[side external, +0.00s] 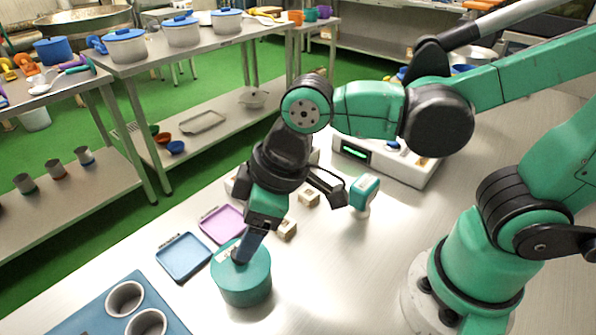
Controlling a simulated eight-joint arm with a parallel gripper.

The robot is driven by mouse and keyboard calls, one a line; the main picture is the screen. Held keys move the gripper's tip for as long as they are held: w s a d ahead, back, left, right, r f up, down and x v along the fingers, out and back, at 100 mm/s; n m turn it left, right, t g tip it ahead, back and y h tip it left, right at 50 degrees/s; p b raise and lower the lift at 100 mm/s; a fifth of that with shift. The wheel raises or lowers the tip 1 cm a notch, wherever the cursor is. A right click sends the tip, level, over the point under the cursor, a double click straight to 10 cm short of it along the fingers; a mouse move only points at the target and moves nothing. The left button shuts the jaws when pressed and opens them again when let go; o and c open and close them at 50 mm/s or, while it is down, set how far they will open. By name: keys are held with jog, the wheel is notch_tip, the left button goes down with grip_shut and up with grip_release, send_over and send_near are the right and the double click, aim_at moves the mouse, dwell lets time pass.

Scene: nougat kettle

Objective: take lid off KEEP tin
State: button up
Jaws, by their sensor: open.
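A round teal tin (241,283) with a lid (259,262) of the same colour stands upright on the steel table, lower centre of the side external view. A small pale label shows on the lid's left part; I cannot read its words. My gripper (242,257) points down at the middle of the lid, its fingers open. From this angle the fingers overlap the lid, and I cannot tell whether they touch it. They hide the middle of the lid, including any knob.
A blue tray (184,276) and a pink tray (222,209) lie left of and behind the tin. A blue board with metal cups (126,300) is at front left. Small wooden blocks (287,229), a teal handheld device (364,191) and a white scale (412,172) stand behind. Table right of the tin is clear.

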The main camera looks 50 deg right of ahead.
jog(key=shift+x, duration=2.6)
grip_shut()
